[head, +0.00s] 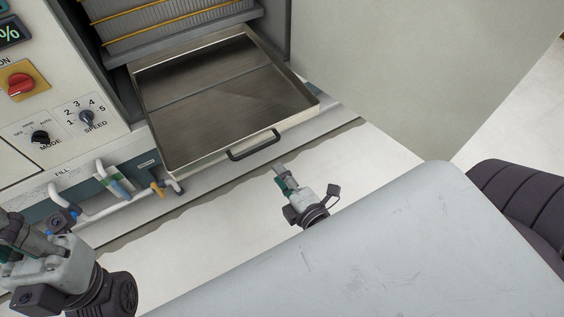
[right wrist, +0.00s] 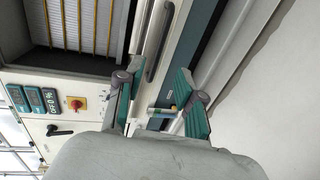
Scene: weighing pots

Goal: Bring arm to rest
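My right gripper (head: 283,178) is in the middle of the head view, over the pale floor and a little in front of the tray's black handle, apart from it in the picture. In the right wrist view its two green-sided fingers stand apart with nothing between them (right wrist: 155,80). My left gripper (head: 22,238) is at the lower left edge of the head view. Its fingers are partly cut off and their spacing is unclear. Nothing is seen held in it.
A metal tray (head: 176,158) is pulled out of the machine's chamber and looks empty. Its black handle (head: 254,146) faces me. White pipes and a valve (head: 112,182) stick out beside it. The control panel (head: 62,122) is at left, and an open pale door (head: 420,60) at right.

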